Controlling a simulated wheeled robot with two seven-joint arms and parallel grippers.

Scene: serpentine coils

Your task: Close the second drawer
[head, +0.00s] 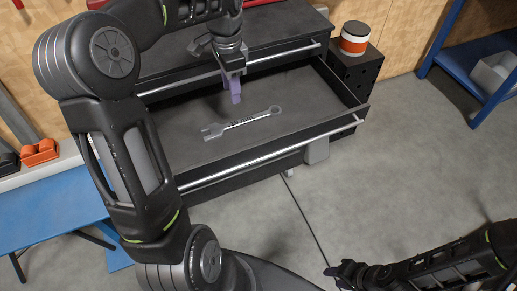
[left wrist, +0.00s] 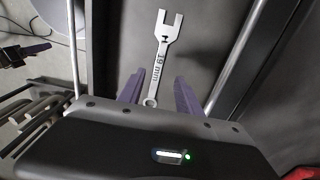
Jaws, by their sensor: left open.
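The pulled-out drawer (head: 290,85) sits below the cabinet's top drawer and stands well open, with a long metal handle bar (head: 250,160) along its front. A wrench marked 19 mm (head: 240,122) lies flat on its floor; it also shows in the left wrist view (left wrist: 163,58). My left gripper (head: 235,92) points down over the open drawer, behind the wrench in the head view. Its purple fingers (left wrist: 158,92) are apart, with nothing held between them. My right gripper (head: 340,272) is low over the floor, away from the cabinet; its fingers are too small to read.
The upper drawer front (head: 285,60) has its own handle bar. An orange-and-white can (head: 354,38) stands on a black perforated stand (head: 355,75) right of the cabinet. A blue bench (head: 50,215) is at left and a blue shelf (head: 475,70) at right. Floor before the drawer is clear.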

